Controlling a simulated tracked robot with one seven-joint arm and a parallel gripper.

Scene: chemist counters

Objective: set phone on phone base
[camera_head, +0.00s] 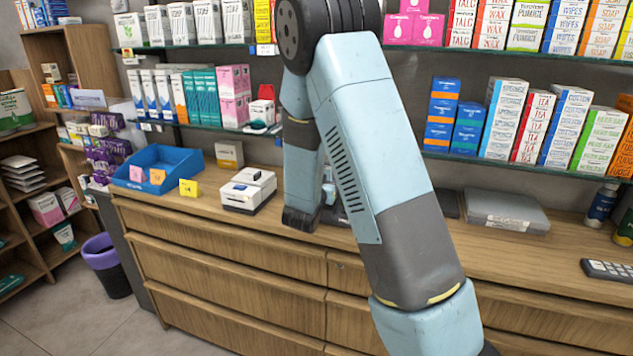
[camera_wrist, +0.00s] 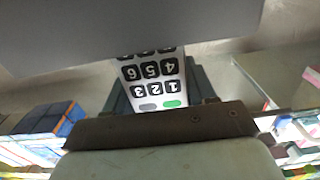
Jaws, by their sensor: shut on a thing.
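The phone, a light handset with dark number keys and a green button (camera_wrist: 158,82), shows in the wrist view, upside down and cut off by a grey surface above. My gripper (camera_wrist: 155,92) is shut on it, with the handset between its fingers. In the head view my arm bends down to the counter, and its dark lower end hides the gripper and the phone. A small dark thing (camera_head: 336,208) beside that end is mostly hidden. It may be the phone base, but I cannot tell. Contact between phone and base is not visible.
A white device (camera_head: 247,191) and a blue tray (camera_head: 158,170) stand left of my arm on the wooden counter (camera_head: 230,232). A grey flat box (camera_head: 505,211) and a keypad device (camera_head: 608,269) lie to the right. Shelves of boxes (camera_head: 520,115) hang close behind.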

